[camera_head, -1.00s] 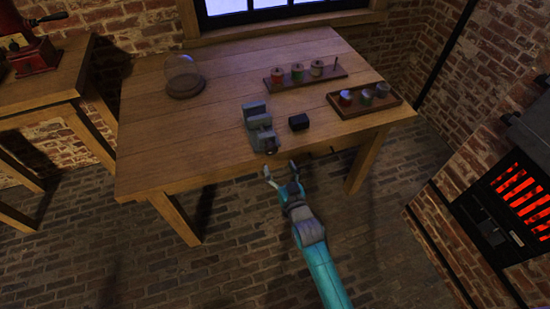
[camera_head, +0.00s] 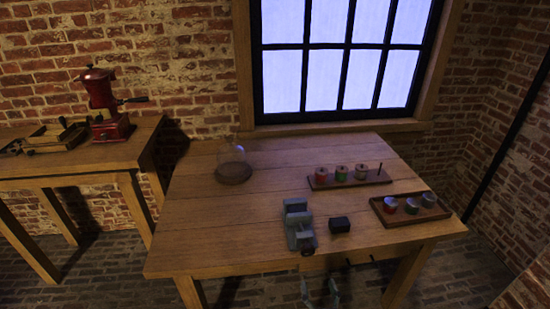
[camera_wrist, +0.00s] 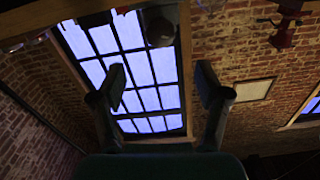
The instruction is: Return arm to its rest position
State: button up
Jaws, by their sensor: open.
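My gripper (camera_head: 320,290) shows at the bottom edge of the head view, in front of and below the front edge of the wooden table (camera_head: 200,225). Its two fingers are spread apart with nothing between them. In the wrist view my gripper (camera_wrist: 160,92) is also open and empty, with the window (camera_wrist: 135,65) behind it. The rest of my arm is out of the head view.
On the table are a glass dome (camera_head: 234,165), a grey vise (camera_head: 298,225), a black block (camera_head: 340,224), a spool rack (camera_head: 377,179) and a tray of jars (camera_head: 432,219). A red grinder (camera_head: 108,125) stands on the left side table (camera_head: 100,165).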

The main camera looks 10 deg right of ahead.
jog(key=s+g, duration=0.2)
jog(key=s, duration=2.3)
jog(key=s+r, duration=0.5)
jog(key=s, duration=0.3)
jog(key=s+r+n+g, duration=0.1)
jog(key=s+r, duration=0.4)
jog(key=s, duration=0.3)
